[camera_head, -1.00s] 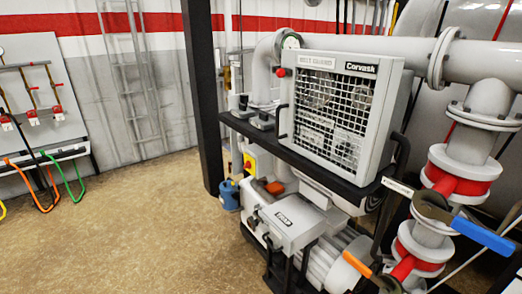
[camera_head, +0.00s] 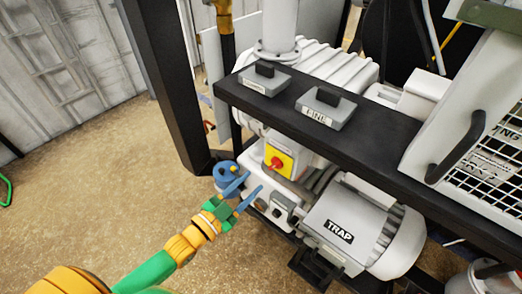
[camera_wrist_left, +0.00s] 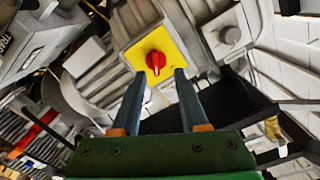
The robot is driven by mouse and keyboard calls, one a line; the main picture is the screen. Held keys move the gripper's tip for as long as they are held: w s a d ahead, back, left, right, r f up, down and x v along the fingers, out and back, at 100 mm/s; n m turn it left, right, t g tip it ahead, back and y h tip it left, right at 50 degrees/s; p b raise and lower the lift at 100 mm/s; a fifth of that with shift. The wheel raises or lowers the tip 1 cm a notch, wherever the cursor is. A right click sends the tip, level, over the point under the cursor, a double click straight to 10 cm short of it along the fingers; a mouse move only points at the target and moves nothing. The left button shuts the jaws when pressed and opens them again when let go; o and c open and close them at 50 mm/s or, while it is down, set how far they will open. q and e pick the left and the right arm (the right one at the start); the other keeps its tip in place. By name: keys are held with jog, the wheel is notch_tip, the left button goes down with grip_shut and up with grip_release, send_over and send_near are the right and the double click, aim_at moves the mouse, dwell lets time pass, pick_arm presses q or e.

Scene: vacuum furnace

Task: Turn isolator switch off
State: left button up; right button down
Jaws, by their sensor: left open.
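The isolator switch (camera_head: 279,162) is a red rotary knob on a yellow square plate, mounted on the pump unit below the black shelf. In the left wrist view the red knob (camera_wrist_left: 156,61) sits just beyond and between my fingertips, with its yellow plate (camera_wrist_left: 176,42) behind it. My left gripper (camera_head: 245,190) is open, with blue fingers, and is below and left of the switch in the head view. In the left wrist view the gripper (camera_wrist_left: 157,84) has nothing between its fingers, and a gap to the knob seems to remain. My right gripper is not in view.
A black post (camera_head: 165,80) stands left of the pump unit. The black shelf (camera_head: 340,125) overhangs the switch and carries grey boxes (camera_head: 325,108). A grey TRAP box (camera_head: 346,228) is at lower right.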

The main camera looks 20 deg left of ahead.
aim_at(273, 167)
pick_arm(q)
jog(key=x, duration=0.3)
jog(key=d+x, duration=0.1)
jog(key=x, duration=0.3)
jog(key=shift+s+r, duration=0.2)
jog(key=shift+s, duration=0.05)
jog(key=shift+s, duration=0.1)
jog(key=shift+c, duration=0.2)
grip_shut()
